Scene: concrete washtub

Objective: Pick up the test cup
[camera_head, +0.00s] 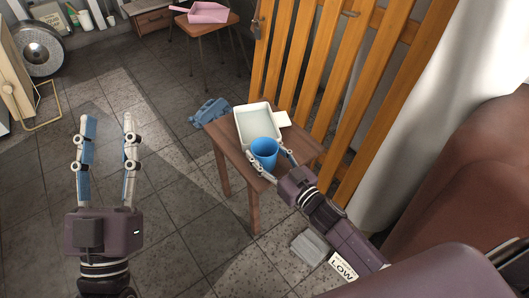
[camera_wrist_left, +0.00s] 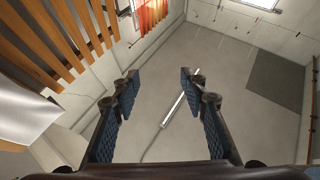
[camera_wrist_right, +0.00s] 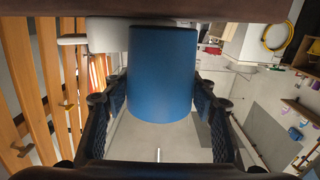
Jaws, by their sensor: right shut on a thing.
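The test cup (camera_head: 265,152) is a plain blue cup at the front of the small wooden table, beside a white tray. My right gripper (camera_head: 268,166) is shut on it, with a finger on either side. In the right wrist view the cup (camera_wrist_right: 162,75) fills the middle between the fingers (camera_wrist_right: 160,108). I cannot tell whether the cup touches the table. My left gripper (camera_head: 104,128) is open and empty, pointing up, well to the left of the table. Its two fingers stand apart in the left wrist view (camera_wrist_left: 158,82).
The small wooden table (camera_head: 232,148) holds the white tray (camera_head: 242,124). A blue object (camera_head: 209,113) is at its left. An orange slatted gate (camera_head: 325,75) stands close behind. A stool (camera_head: 205,35) carries a pink dustpan (camera_head: 208,12). The tiled floor at left is mostly clear.

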